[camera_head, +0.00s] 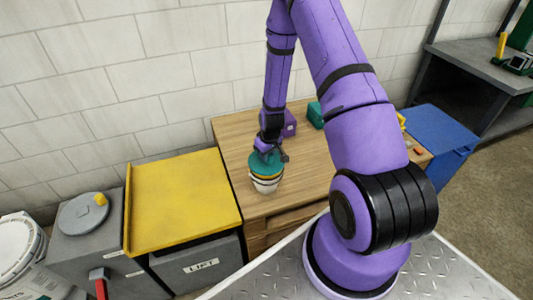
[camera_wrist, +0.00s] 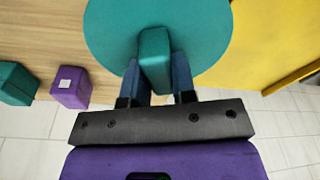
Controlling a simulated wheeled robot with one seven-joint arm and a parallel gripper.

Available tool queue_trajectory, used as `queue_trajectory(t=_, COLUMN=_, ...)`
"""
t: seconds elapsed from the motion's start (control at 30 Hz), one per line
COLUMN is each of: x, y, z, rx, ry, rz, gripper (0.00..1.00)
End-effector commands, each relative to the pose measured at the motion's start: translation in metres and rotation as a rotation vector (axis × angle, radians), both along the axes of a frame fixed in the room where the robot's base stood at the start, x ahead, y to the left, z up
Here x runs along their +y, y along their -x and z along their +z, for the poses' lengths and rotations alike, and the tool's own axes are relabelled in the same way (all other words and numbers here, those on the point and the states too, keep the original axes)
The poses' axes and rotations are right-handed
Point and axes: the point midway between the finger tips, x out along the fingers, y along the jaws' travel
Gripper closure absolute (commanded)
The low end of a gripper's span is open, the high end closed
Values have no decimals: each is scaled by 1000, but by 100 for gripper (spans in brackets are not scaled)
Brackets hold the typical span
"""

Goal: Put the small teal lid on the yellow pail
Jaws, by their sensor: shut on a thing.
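The teal lid (camera_head: 262,164) is a round disc with a block-shaped handle. My gripper (camera_head: 268,152) is shut on that handle; in the wrist view the handle (camera_wrist: 155,62) sits between my two fingers (camera_wrist: 156,82) and the disc (camera_wrist: 108,30) spreads out beyond them. A small pail (camera_head: 266,184), pale with a yellowish upper band and a dark stripe, stands upright on the wooden bench directly under the lid. The lid covers the pail's top, and I cannot tell whether it touches the rim. The wrist view does not show the pail.
A purple block (camera_head: 289,124) and a teal block (camera_head: 316,115) stand farther back on the wooden bench (camera_head: 240,130). A yellow panel (camera_head: 183,195) lies left of the bench, above a grey box labelled LIFT (camera_head: 203,268). A blue bin (camera_head: 440,135) stands right. A block wall is behind.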

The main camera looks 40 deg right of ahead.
Motion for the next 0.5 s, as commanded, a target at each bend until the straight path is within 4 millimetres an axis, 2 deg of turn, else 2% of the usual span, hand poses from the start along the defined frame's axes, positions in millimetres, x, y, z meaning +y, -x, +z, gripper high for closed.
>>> queue_trajectory(t=0.17, x=0, y=0, z=-3, rx=0, ry=0, rz=0, gripper=99)
queue_trajectory(t=0.2, x=0, y=0, z=-4, rx=0, ry=0, rz=0, gripper=73)
queue_trajectory(t=0.23, x=0, y=0, z=-3, rx=0, ry=0, rz=0, gripper=66)
queue_trajectory(t=0.5, x=0, y=0, z=-3, rx=0, ry=0, rz=0, gripper=64)
